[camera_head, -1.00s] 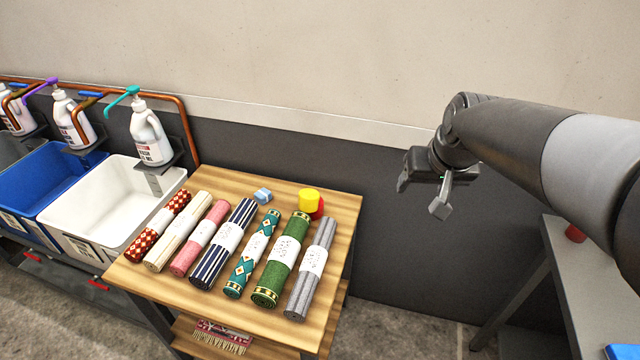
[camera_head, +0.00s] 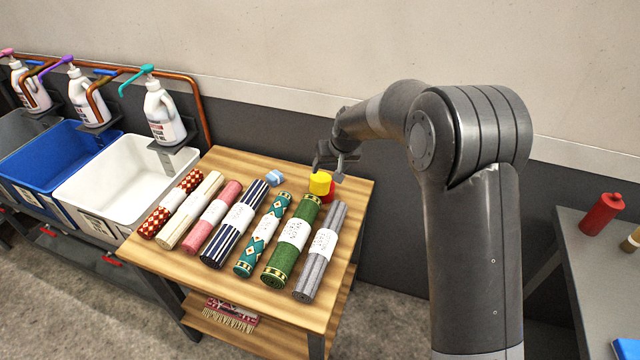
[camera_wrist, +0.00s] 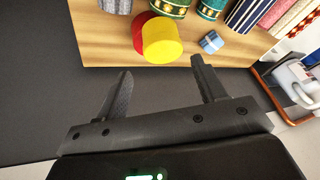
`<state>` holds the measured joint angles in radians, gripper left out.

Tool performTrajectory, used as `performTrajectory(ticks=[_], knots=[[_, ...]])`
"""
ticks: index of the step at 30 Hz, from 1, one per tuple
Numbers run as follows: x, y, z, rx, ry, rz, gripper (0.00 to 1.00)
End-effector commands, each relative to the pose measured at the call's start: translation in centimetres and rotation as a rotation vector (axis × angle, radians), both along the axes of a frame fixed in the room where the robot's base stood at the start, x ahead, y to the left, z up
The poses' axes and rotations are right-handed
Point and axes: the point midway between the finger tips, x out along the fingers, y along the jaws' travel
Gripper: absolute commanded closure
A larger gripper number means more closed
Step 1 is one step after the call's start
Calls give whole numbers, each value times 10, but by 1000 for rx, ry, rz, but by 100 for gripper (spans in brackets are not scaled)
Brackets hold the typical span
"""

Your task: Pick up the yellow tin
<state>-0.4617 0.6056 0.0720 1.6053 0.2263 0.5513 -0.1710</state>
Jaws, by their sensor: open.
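The yellow tin (camera_head: 320,183) stands near the back right of the wooden table, behind the rolled rugs. A red round thing (camera_head: 329,194) is close against it and partly hidden by it. In the wrist view the yellow tin (camera_wrist: 161,40) lies ahead of the gripper, between the lines of the two fingers, with the red thing (camera_wrist: 139,33) beside it on the left. My gripper (camera_head: 332,171) is open and empty, just above and behind the tin. In the wrist view my gripper (camera_wrist: 164,82) shows both fingers apart, with nothing between them.
A blue-and-white small block (camera_head: 273,178) lies left of the tin. Several rolled rugs (camera_head: 293,237) fill the table (camera_head: 155,262) in front. A white basin (camera_head: 128,190) stands at left, and a grey bench with a red bottle (camera_head: 601,214) at right. The wall rises behind.

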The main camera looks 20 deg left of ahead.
Motion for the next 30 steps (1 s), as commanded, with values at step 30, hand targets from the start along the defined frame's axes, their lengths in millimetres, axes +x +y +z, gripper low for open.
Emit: performTrajectory(ticks=[30], knots=[[29,39,-100,1,1,3,36]])
